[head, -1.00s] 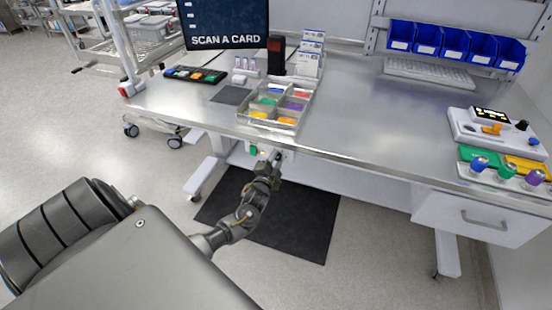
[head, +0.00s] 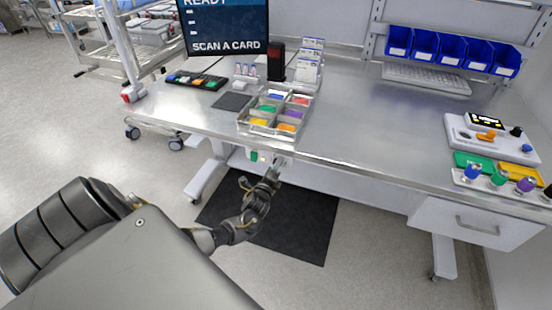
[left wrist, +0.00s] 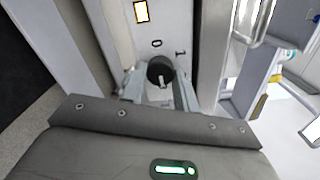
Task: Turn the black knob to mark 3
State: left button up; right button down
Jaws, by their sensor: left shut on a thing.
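The black knob (left wrist: 160,70) sits on a pale panel (left wrist: 180,22) under the table's front edge. In the left wrist view it lies between the two fingers of my left gripper (left wrist: 160,82), which is shut on it. A light pointer on the knob faces down toward the gripper. The marks 0 and 1 show on the panel above the knob; I cannot make out mark 3. In the head view my left gripper (head: 274,166) reaches up to the panel below the table edge, and the knob cannot be made out there. My right gripper is not in view.
The metal table (head: 350,125) overhangs the panel closely. On it stand a divided tray (head: 277,116) of coloured items, a card screen (head: 226,28), and a white device (head: 490,135) at the right. A drawer (head: 475,222) is to the right. A dark mat (head: 305,225) lies below.

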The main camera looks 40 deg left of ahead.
pick_arm(q)
jog(key=shift+m, duration=0.5)
jog(key=o, duration=1)
jog(key=v, duration=1.1)
jog(key=shift+w, duration=0.1)
